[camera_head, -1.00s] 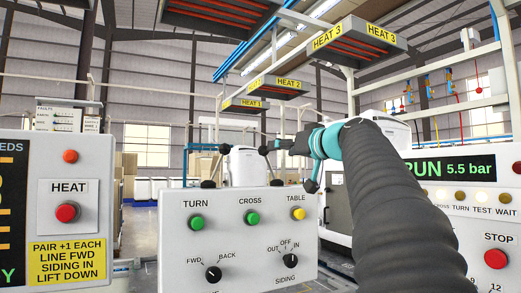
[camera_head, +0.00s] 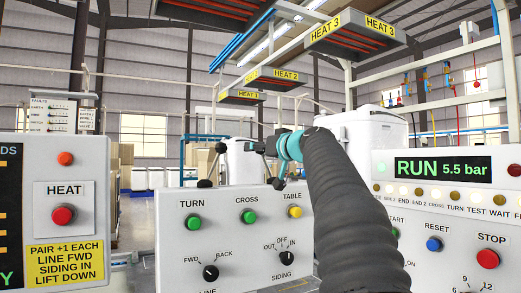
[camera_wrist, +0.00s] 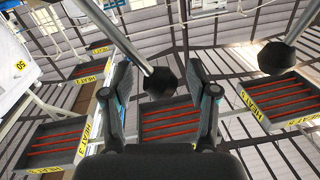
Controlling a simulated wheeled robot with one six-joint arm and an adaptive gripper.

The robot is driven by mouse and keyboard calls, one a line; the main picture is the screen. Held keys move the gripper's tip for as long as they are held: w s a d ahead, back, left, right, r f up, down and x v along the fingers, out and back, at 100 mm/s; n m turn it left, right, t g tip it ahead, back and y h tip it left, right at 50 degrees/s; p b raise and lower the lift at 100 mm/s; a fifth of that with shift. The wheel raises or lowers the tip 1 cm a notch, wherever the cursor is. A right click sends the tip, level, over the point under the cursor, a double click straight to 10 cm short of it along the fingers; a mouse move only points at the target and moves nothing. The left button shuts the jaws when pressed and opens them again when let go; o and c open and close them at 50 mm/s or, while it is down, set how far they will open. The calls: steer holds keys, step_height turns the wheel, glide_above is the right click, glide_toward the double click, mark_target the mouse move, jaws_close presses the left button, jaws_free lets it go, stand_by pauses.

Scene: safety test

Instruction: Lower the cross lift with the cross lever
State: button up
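The operating panel (camera_head: 235,235) stands in front of me, with green TURN and CROSS buttons and a yellow TABLE button. My gripper (camera_head: 266,165) is above its top edge, near the CROSS label (camera_head: 247,202). In the wrist view my gripper (camera_wrist: 164,80) is open, and a black lever knob (camera_wrist: 160,83) on a grey rod shows between its fingers. Contact with the knob cannot be told. A second knobbed lever (camera_wrist: 277,58) is to the right. No label shows which lever is which. The cross lift cannot be made out.
A left panel has a red HEAT button (camera_head: 63,215) and a sign (camera_head: 58,258). The right panel's display (camera_head: 443,168) reads RUN 5.5 bar, above a red STOP button (camera_head: 487,259). Heater frames (camera_head: 355,38) hang overhead. A white machine (camera_head: 375,125) stands behind my arm.

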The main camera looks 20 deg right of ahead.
jaws_close()
steer(key=shift+d, duration=0.15)
steer(key=shift+d+r+m+p, duration=0.15)
steer(key=shift+d+r+m, duration=0.05)
steer(key=shift+d+m, duration=0.35)
steer(key=shift+d+r+m+p, duration=0.2)
steer(key=shift+d+m, duration=0.25)
steer(key=shift+m, duration=0.2)
steer(key=shift+w+d+f+m+t+h, duration=0.15)
steer(key=shift+d+f+m+t, duration=0.1)
steer(key=shift+d+m, duration=1.5)
steer(key=shift+s+d+f+m+t+h, duration=0.15)
steer(key=shift+d+m+t, duration=0.1)
steer(key=shift+d+m, duration=1.5)
steer(key=shift+w+a+m, duration=0.1)
steer(key=shift+a+m, duration=0.15)
steer(key=shift+m, duration=0.15)
steer(key=shift+o, duration=0.7)
jaws_free()
